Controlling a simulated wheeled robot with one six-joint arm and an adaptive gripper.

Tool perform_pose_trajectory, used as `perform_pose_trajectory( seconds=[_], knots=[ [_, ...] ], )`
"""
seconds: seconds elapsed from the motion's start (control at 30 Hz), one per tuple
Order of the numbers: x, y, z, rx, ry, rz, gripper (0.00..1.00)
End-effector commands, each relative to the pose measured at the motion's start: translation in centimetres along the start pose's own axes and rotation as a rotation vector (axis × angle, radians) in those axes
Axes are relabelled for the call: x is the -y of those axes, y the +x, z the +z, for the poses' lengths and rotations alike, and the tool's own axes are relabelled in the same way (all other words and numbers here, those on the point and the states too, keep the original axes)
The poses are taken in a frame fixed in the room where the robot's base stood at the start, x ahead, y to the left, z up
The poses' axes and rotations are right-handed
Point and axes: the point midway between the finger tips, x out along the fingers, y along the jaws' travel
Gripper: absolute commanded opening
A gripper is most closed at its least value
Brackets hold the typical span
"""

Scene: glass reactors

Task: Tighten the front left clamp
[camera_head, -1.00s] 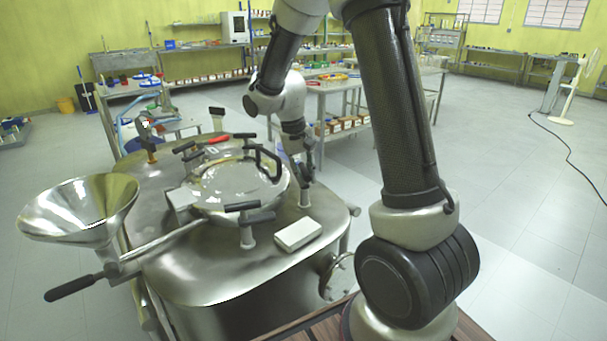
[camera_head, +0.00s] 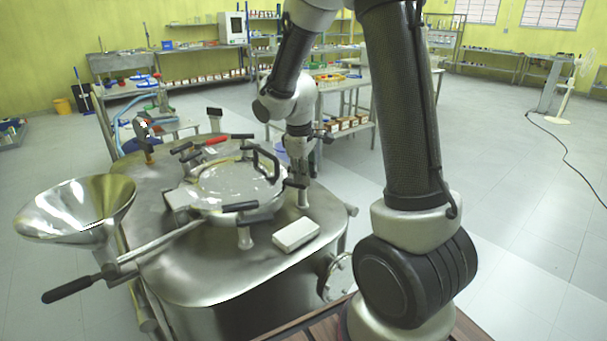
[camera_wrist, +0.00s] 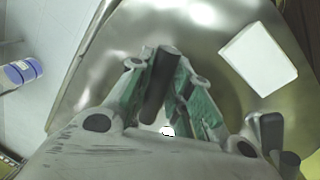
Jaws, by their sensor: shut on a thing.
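The steel reactor lid (camera_head: 232,184) has several clamps with black handles around its rim, and one has a red part (camera_head: 217,141). My gripper (camera_head: 299,181) is at the clamp post (camera_head: 303,198) on the lid's right side. In the wrist view, my gripper (camera_wrist: 160,75) is shut on a dark clamp handle (camera_wrist: 158,88), with a finger on each side. Another clamp with a black handle (camera_head: 241,207) stands at the lid's near edge, apart from my gripper; a dark clamp handle (camera_wrist: 267,133) shows at the right of the wrist view.
A white box (camera_head: 296,235) lies on the reactor top (camera_head: 200,262) near the gripped clamp. A black loop handle (camera_head: 266,160) rises from the lid close to my wrist. A steel funnel (camera_head: 75,212) and a long black-gripped lever (camera_head: 72,289) stand at the left.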

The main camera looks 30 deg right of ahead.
Motion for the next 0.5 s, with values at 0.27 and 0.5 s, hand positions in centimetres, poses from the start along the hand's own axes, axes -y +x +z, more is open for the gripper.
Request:
perform_pose_trajectory(
  seconds=[0.27, 0.5],
  knots=[
    [-0.35, -0.04, 0.05, -0.028, -0.137, 0.003, 0.0],
    [-0.42, -0.04, 0.0, -0.039, -0.19, 0.004, 0.0]
  ],
)
